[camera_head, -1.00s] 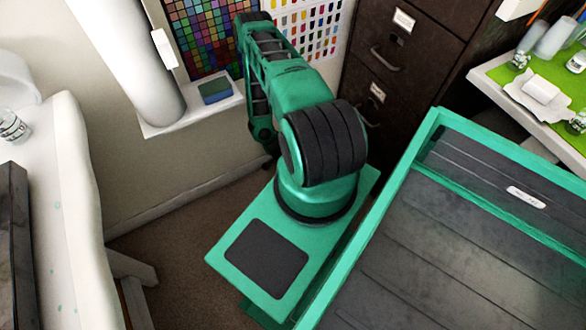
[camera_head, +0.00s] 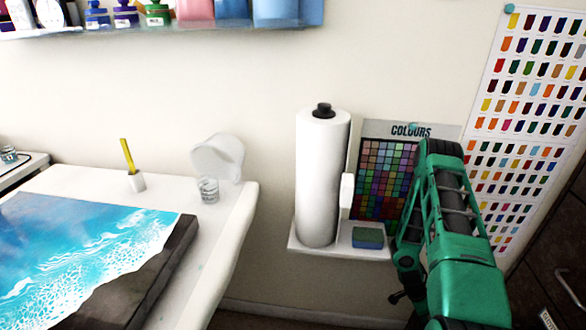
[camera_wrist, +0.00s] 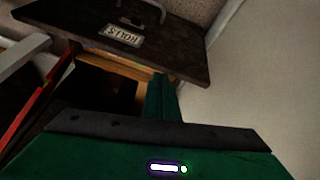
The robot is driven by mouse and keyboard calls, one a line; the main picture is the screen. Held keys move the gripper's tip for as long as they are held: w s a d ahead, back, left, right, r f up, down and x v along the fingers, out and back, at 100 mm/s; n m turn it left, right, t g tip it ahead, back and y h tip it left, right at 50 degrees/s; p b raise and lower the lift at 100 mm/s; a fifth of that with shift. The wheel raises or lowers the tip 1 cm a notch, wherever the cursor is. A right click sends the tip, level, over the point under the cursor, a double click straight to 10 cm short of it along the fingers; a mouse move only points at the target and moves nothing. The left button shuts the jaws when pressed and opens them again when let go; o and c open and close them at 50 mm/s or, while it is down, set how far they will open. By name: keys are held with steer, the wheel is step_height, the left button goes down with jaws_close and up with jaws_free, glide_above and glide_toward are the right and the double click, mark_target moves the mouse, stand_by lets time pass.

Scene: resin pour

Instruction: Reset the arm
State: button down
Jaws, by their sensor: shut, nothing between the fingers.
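My green arm (camera_head: 462,240) stands at the right of the head view, folded, with its upper part raised in front of the wall charts and its lower part cut off by the bottom edge. In the wrist view my gripper (camera_wrist: 161,80) shows as a narrow green piece past the dark bar of the wrist housing. It looks shut, with nothing held. In the head view my gripper cannot be made out clearly.
A paper towel roll (camera_head: 322,180) and a blue-green sponge (camera_head: 368,238) sit on a small shelf close left of my arm. A white table (camera_head: 225,220) bears a blue-white painting (camera_head: 90,250). A dark panel labelled ROLLS (camera_wrist: 165,35) is near my gripper.

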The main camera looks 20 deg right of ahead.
steer(key=w+d+r+n, duration=0.1)
steer(key=w+r, duration=0.1)
steer(key=r, duration=0.7)
steer(key=w+r+n, duration=0.2)
steer(key=w+r, duration=0.1)
steer(key=r, duration=0.6)
steer(key=s+a+r+n+y, duration=0.1)
steer(key=a+r+n, duration=0.3)
steer(key=r, duration=1.5)
steer(key=s+a+r+n+t+y, duration=0.2)
steer(key=s+a+r+n, duration=0.5)
steer(key=s+a+r, duration=1)
step_height(320, 180, up, 2)
steer(key=shift+a+y, duration=0.8)
steer(key=shift+a, duration=0.15)
